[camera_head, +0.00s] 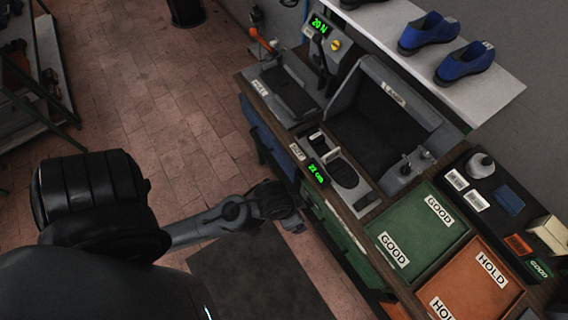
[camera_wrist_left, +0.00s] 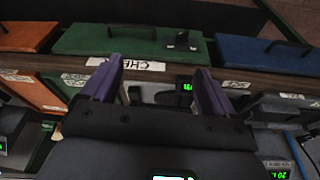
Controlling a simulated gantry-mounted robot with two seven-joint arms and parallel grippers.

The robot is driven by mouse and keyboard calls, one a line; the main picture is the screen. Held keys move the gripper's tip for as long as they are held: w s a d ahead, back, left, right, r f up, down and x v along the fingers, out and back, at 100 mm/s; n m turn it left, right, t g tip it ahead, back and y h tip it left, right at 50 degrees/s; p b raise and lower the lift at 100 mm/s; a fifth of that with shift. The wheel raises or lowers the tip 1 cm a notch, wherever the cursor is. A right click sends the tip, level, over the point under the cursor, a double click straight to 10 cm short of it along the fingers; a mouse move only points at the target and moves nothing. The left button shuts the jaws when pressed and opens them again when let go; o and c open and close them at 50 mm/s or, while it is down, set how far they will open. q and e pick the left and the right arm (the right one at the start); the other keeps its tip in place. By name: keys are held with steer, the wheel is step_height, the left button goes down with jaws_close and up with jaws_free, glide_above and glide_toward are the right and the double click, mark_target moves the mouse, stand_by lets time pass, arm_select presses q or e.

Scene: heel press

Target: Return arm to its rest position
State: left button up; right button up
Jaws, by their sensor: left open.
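My left arm (camera_head: 205,223) comes in from the left in the head view. My left gripper (camera_head: 292,220) is beside the front edge of the workbench, over the floor side. Its fingers are too small and dark to make out there. In the left wrist view my left gripper (camera_wrist_left: 158,82) is open, with two purple fingers apart and nothing between them. My right gripper is not in view.
Blue shoes (camera_head: 463,62) stand on a white shelf (camera_head: 500,88). The tiled floor (camera_head: 150,75) left of the bench is mostly clear.

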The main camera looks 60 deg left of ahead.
arm_select(q)
steer(key=shift+s+a+r+m, duration=0.6)
steer(key=shift+s+a+r, duration=0.25)
steer(key=shift+a, duration=0.1)
steer(key=shift+r, duration=0.1)
step_height(320, 180, up, 14)
steer(key=p, duration=1.4)
